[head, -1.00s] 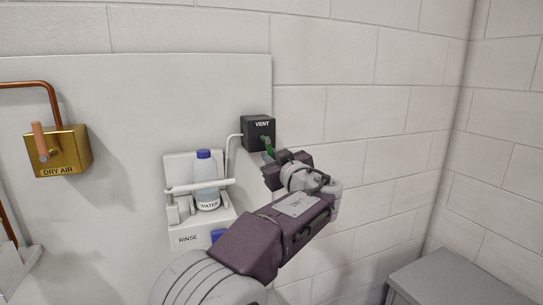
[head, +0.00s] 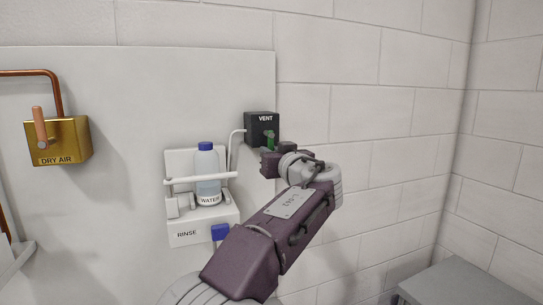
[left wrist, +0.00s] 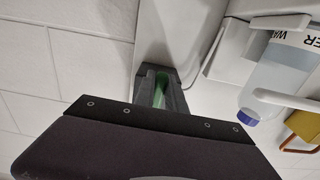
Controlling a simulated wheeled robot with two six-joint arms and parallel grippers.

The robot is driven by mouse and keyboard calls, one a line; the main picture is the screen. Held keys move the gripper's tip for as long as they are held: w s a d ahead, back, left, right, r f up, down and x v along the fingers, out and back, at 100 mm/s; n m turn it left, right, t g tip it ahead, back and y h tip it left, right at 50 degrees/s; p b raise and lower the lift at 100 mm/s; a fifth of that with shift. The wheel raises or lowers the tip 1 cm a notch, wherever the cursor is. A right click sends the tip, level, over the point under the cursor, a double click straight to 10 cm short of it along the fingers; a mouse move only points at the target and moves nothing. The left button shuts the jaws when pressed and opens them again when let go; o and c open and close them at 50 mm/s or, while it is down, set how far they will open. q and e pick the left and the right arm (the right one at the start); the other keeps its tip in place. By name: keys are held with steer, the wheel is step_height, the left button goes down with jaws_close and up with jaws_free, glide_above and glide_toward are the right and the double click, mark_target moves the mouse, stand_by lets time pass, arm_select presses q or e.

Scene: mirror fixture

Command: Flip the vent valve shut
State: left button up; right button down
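The vent valve is a black box (head: 262,125) marked VENT at the right edge of the white panel in the head view, with a green handle (head: 270,136) on its front. My left gripper (head: 270,160) is right at the handle and hides its lower part. My right gripper is not in view.
A water bottle (head: 207,165) stands in the white RINSE holder (head: 186,233) left of my arm. A brass DRY AIR valve (head: 62,143) with a copper handle is at far left. A grey box-like surface (head: 470,285) is low at right. The block wall right of my arm is clear.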

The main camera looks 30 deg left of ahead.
arm_select(q)
steer(key=o, duration=0.4)
steer(key=shift+c, duration=0.2)
steer(key=shift+s+d+f, duration=0.1)
steer(key=shift+s+d, duration=0.05)
steer(key=b+v, duration=0.5)
steer(key=v, duration=0.3)
steer(key=shift+s+d, duration=0.25)
steer(key=shift+s, duration=0.05)
steer(key=shift+a, duration=0.1)
